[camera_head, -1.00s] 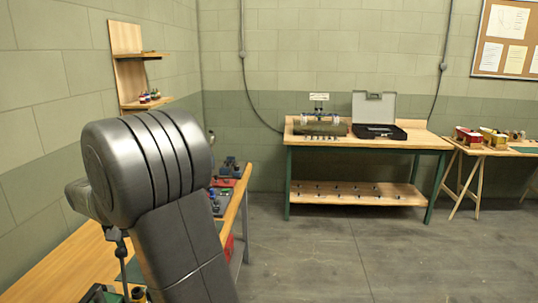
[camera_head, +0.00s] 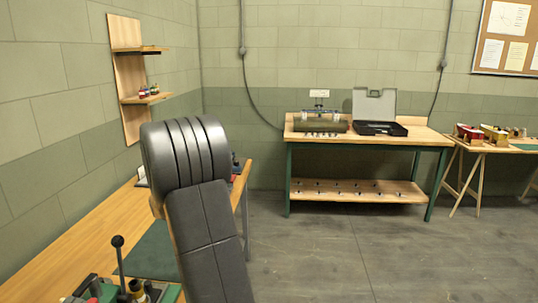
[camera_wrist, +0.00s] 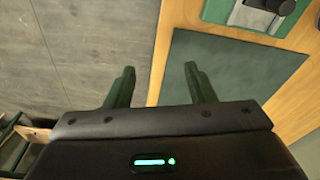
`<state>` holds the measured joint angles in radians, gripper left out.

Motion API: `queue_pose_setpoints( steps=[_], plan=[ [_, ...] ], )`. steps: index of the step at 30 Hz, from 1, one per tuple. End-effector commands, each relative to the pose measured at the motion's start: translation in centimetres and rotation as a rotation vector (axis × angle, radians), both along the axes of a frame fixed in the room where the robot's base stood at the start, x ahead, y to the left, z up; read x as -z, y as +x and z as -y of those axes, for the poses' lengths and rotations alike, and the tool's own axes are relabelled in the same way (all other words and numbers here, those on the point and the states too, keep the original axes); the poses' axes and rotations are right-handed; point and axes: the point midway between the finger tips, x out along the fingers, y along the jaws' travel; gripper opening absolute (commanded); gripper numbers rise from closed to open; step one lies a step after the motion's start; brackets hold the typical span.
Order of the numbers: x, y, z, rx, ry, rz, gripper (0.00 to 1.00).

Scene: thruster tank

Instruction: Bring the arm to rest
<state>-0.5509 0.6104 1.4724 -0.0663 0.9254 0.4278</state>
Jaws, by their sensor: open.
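My arm (camera_head: 208,235) rises in front of the left workbench in the head view, with its rounded dark joint at the top. My gripper (camera_wrist: 158,72) shows in the wrist view, its two green fingers apart with nothing between them. It is above the edge of the wooden bench (camera_wrist: 165,40), with grey floor on the left side and a dark green mat (camera_wrist: 228,75) on the right. In the head view my gripper is not visible.
The left workbench (camera_head: 75,240) holds a lever (camera_head: 118,255) and small items near me. A back table (camera_head: 300,139) carries a tank-like object (camera_head: 320,125) and an open case (camera_head: 376,127). A trestle table (camera_head: 500,150) stands at right. The floor (camera_head: 330,250) between is clear.

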Motion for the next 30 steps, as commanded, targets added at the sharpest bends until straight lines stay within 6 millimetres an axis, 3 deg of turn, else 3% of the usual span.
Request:
queue_pose_setpoints(
  steps=[21,30],
  plan=[
    [8.4,3.1,11.2,0.087,0.001,0.0,0.49],
    [10.0,3.4,13.7,0.104,0.001,0.003,0.49]
  ],
)
